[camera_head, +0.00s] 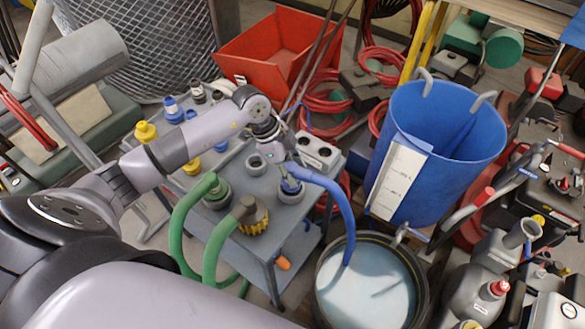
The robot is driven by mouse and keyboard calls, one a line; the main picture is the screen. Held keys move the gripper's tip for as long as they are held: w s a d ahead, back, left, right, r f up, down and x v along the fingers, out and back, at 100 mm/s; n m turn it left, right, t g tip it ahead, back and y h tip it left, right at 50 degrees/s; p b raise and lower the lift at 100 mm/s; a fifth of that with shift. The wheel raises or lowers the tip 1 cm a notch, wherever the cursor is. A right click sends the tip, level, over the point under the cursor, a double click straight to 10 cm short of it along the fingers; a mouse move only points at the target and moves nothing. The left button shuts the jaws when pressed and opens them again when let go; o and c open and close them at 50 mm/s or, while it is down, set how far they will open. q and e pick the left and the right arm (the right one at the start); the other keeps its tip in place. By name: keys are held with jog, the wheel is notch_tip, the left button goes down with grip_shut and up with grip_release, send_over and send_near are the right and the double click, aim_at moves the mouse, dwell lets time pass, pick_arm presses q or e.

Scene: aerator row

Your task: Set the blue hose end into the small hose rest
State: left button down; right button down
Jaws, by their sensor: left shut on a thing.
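The blue hose (335,195) arches from the grey cart and hangs down into a round tub of cloudy water. Its blue end (291,186) appears over or inside a grey round collar (290,196) on the cart top; I cannot tell whether it is seated. My left gripper (284,170) reaches in from the left and is shut on the hose end, its fingers partly hidden. A smaller grey ring (257,164) stands empty just left of the gripper. I cannot tell for certain which ring is the small hose rest. My right gripper is not in view.
A green hose (178,225) loops into another collar beside a yellow-ringed fitting (254,217). A white block with two dark holes (319,151) stands at the cart's right edge. A blue barrel (455,125) and the water tub (372,240) crowd the right.

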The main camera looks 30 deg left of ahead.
pick_arm(q)
jog(key=shift+f+b, duration=0.7)
jog(key=shift+f, duration=0.8)
jog(key=c, duration=1)
grip_release()
jog(key=shift+o, duration=0.2)
jog(key=shift+r, duration=0.1)
jog(key=v, duration=1.1)
jog(key=shift+a+r, duration=0.25)
jog(key=shift+r, duration=0.1)
jog(key=shift+s, duration=0.15)
